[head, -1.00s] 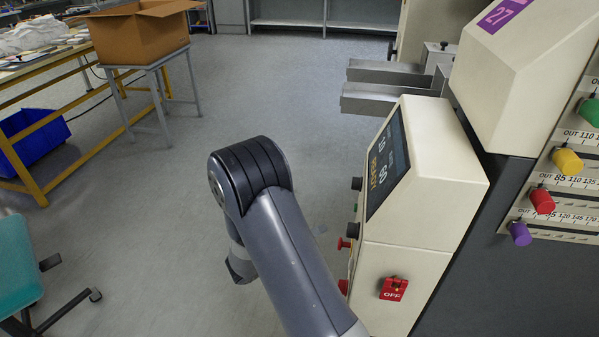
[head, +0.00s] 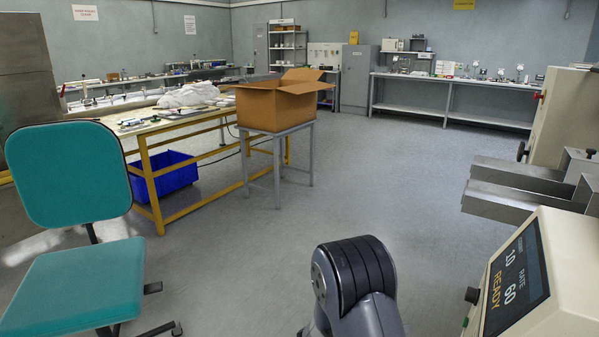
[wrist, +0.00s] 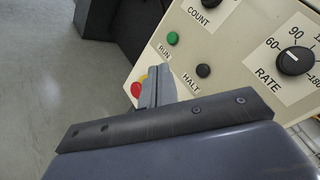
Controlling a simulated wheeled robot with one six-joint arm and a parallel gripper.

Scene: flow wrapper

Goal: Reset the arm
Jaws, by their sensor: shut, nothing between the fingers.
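My arm (head: 355,280) rises at the bottom of the head view, left of the wrapper's control box (head: 560,315). My gripper (wrist: 157,85) is hidden in the head view. In the wrist view its fingers are together and empty, in front of the cream control panel (wrist: 235,50). A red button (wrist: 137,88) with some yellow by it is partly behind the fingers. The green RUN button (wrist: 172,38), black HALT button (wrist: 203,70) and RATE knob (wrist: 295,60) lie beyond. I cannot tell whether the fingers touch the panel.
The display (head: 515,280) reads 10, RATE 60 and READY. Metal rails (head: 520,190) jut out at the right. A teal chair (head: 75,230) stands at the left. A cardboard box (head: 278,103) sits on a grey stand near a yellow-framed table (head: 160,180). The middle floor is clear.

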